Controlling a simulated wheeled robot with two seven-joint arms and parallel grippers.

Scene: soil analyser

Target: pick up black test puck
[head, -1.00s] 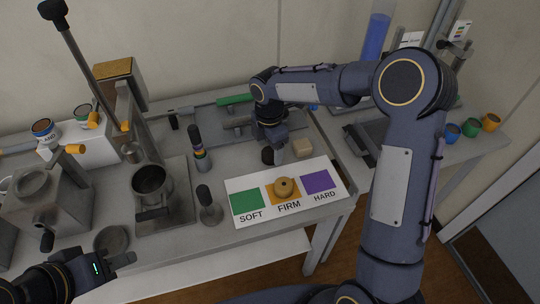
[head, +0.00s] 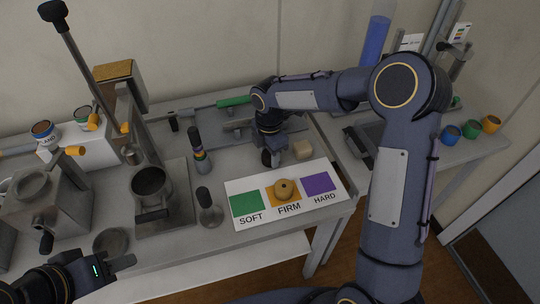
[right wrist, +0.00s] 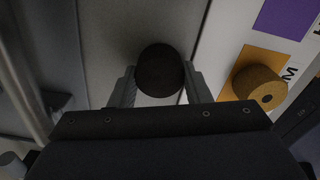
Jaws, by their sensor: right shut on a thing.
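The black test puck (right wrist: 160,70) is a dark round piece between the fingers of my right gripper (right wrist: 160,88) in the right wrist view. The fingers touch it on both sides. In the head view the puck (head: 267,157) shows as a small dark shape under my right gripper (head: 272,150), above the grey bench behind the colour card. How far it is off the bench I cannot tell. My left gripper (head: 118,264) is at the lower left, away from the puck; its finger gap is hard to make out.
A card (head: 238,184) with green, orange and purple fields marked SOFT, FIRM and HARD lies in front. A tan puck (head: 285,189) with a hole sits on FIRM.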

